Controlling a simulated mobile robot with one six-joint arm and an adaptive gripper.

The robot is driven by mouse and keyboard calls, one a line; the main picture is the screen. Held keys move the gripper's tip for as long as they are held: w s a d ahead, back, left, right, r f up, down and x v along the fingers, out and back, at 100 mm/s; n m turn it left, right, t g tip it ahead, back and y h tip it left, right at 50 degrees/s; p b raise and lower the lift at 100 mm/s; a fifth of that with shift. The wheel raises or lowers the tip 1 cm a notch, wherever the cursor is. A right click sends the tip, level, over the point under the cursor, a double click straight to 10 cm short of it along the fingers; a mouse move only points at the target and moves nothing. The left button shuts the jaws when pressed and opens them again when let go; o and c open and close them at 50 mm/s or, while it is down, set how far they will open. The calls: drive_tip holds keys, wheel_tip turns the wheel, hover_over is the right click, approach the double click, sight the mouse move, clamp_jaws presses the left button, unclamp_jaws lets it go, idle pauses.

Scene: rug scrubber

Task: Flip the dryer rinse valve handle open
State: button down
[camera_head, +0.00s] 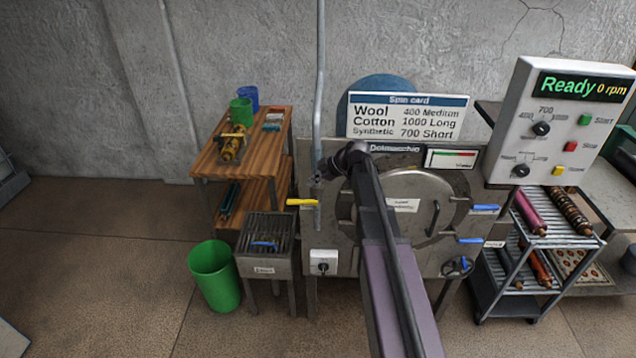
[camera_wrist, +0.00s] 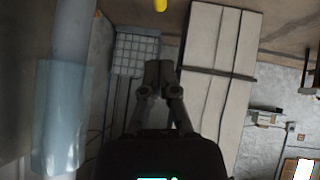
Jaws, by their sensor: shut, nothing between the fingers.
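The dryer (camera_head: 420,245) is a grey metal machine with a round door, in the middle of the head view. A yellow lever handle (camera_head: 302,202) lies level at its left side, by a grey vertical pipe. Two blue lever handles, an upper one (camera_head: 485,208) and a lower one (camera_head: 470,240), stick out at its right. Their labels are too small to read, so I cannot tell which is the rinse valve. My gripper (camera_wrist: 158,72) is shut and empty in the wrist view. A yellow tip (camera_wrist: 160,5) shows beyond it at the top edge, apart from the fingers.
A wooden shelf (camera_head: 262,150), a slatted metal box (camera_head: 268,262) with a blue handle and a green bin (camera_head: 215,275) stand left. The control panel (camera_head: 545,110) reads Ready, 0 rpm. A rack (camera_head: 540,240) with rolled rugs is at right. Floor is clear at left.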

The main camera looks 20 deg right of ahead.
drive_tip(key=b, duration=0.4)
hover_over(302, 201)
wheel_tip(302, 201, down, 4)
drive_tip(key=shift+a+f+b, duration=0.15)
drive_tip(key=shift+f+b, duration=1.5)
drive_tip(key=shift+f, duration=0.35)
drive_tip(key=shift+d, duration=0.2)
